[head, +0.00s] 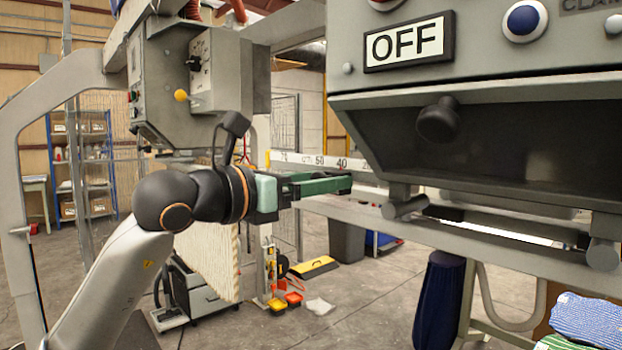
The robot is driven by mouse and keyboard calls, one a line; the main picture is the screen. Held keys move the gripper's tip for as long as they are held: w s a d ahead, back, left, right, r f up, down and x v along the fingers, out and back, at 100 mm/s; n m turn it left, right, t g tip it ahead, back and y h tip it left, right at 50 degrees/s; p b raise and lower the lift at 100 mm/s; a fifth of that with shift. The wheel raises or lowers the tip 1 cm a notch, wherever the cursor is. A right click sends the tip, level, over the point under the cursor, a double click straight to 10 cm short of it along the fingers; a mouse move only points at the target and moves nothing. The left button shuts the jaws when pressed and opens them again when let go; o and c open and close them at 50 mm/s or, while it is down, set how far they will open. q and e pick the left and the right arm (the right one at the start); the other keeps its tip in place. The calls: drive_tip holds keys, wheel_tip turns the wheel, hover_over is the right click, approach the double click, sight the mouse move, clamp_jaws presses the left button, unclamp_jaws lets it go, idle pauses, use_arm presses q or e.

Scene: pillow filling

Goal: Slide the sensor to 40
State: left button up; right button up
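A white ruled scale (330,161) runs along a grey rail in the middle of the head view. Its readable marks include 70, 50 and 40, falling to the right. My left gripper (335,186) reaches in from the left, just below and in front of the scale. Its green and dark fingers point right and end near and below the 40 mark. I see the fingers from the side, so I cannot tell whether they are open or hold something. I cannot make out the sensor clearly; it may be hidden by the gripper. My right gripper is not in view.
A grey machine housing with an OFF sign (408,43), a blue button (523,20) and a dark knob (437,122) fills the upper right. A control box (215,72) with a yellow knob hangs above my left arm. Folded fabric (590,320) lies at lower right.

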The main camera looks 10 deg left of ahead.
use_arm(q)
drive_tip(key=b+v, duration=0.4)
drive_tip(key=v, duration=0.5)
idle(0.3)
